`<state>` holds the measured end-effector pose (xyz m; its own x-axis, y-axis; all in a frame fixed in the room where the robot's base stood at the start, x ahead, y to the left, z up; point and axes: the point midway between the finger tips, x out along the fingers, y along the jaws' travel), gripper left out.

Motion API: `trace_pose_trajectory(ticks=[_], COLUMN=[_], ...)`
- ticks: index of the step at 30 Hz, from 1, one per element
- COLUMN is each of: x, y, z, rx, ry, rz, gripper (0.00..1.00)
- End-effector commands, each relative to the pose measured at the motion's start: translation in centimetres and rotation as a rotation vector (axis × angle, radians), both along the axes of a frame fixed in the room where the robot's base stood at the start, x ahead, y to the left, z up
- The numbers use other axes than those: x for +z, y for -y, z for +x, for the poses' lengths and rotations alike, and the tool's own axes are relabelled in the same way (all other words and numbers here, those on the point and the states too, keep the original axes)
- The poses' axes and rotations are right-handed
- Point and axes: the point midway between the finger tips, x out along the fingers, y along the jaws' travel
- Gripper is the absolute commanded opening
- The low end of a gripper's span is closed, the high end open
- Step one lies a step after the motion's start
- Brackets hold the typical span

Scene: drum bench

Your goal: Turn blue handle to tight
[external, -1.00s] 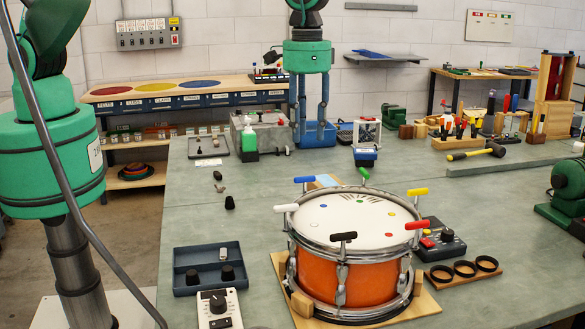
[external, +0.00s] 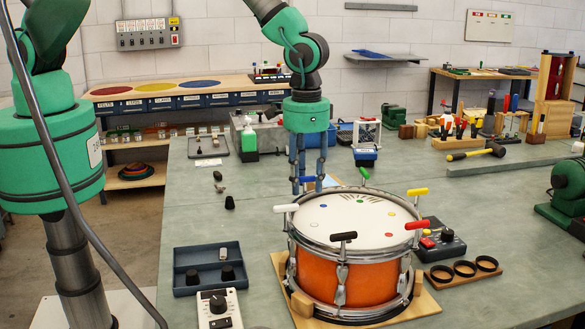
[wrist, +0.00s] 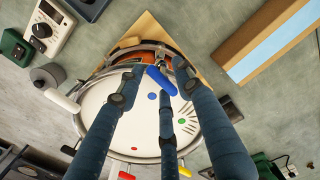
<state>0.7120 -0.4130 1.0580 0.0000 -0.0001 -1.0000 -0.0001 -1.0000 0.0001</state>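The orange drum (external: 340,270) with a white head sits on a wooden base. Colored T-handles stand around its rim. The blue handle (external: 308,180) is at the back left of the rim; it also shows in the wrist view (wrist: 160,80). My gripper (external: 308,187) is directly above and around it, fingers pointing down. In the wrist view its fingertips (wrist: 157,72) are spread, with the blue handle between them. I cannot tell whether any finger touches the handle. The fingers hide part of the drum head in the wrist view.
The white handle (external: 286,208) is left of the blue one and the green handle (external: 364,173) is right. The black handle (external: 343,237) is in front. A blue tray (external: 190,255) stands left of the drum. A control box (external: 440,242) is to the right.

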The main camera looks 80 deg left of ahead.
Motion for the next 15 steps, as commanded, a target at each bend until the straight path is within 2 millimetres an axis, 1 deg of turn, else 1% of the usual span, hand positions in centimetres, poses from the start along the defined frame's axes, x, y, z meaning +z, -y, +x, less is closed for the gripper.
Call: trace_pose_trajectory(ticks=[10, 14, 15], x=[-0.23, -0.22, -0.22], y=[0.0, 0.0, 0.0], z=[0.0, -0.01, -0.01], rx=[0.0, 0.0, 0.0], ry=[0.0, 0.0, 0.0], rz=[0.0, 0.0, 0.0], gripper=[0.35, 0.1, 0.02])
